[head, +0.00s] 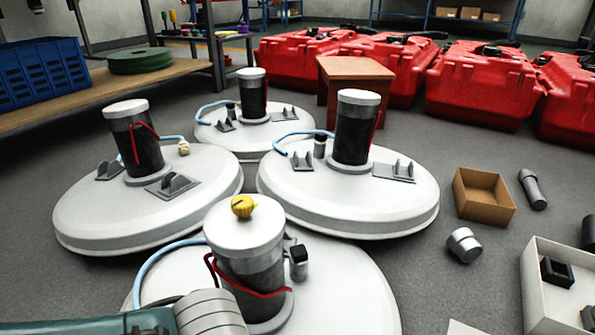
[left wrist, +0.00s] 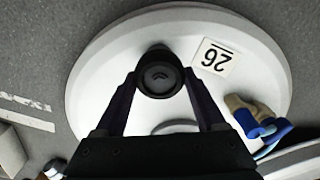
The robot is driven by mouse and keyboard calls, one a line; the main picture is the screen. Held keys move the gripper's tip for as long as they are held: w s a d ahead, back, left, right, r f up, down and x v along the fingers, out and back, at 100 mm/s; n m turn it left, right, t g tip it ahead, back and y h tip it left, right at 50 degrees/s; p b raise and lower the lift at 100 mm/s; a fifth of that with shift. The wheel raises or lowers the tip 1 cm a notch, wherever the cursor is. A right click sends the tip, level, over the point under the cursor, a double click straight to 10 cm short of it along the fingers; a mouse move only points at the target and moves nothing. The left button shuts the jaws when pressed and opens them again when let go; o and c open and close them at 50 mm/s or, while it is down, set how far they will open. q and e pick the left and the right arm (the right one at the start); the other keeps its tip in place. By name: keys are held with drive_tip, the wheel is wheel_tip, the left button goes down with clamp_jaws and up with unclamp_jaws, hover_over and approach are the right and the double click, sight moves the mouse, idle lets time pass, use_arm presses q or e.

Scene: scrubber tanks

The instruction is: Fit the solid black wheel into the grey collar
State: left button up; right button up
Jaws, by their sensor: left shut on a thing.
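In the left wrist view, the two dark fingers of my left gripper (left wrist: 160,92) are shut on a round black piece, which looks like the solid black wheel (left wrist: 160,74). Its dark grey round face shows, and it is in front of a white disc-shaped tank top (left wrist: 112,75). I cannot tell whether it touches anything below. I cannot make out the grey collar for certain in either view. My right gripper is not in view.
A label reading 26 (left wrist: 215,57) and a blue hose fitting (left wrist: 255,117) are right of the held piece. More white tanks (head: 345,205) stand behind the nearest one. A cardboard box (head: 484,214), a grey cylinder (head: 463,244) and a white bin (head: 532,290) are at right.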

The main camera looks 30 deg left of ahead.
use_arm(q)
drive_tip(key=shift+f, duration=0.25)
idle(0.5)
drive_tip(key=o, duration=1.4)
drive_tip(key=shift+c, duration=0.2)
wheel_tip(320, 180, up, 7)
drive_tip(key=p, duration=0.7)
drive_tip(key=shift+p, duration=0.4)
drive_tip(key=shift+r, duration=0.1)
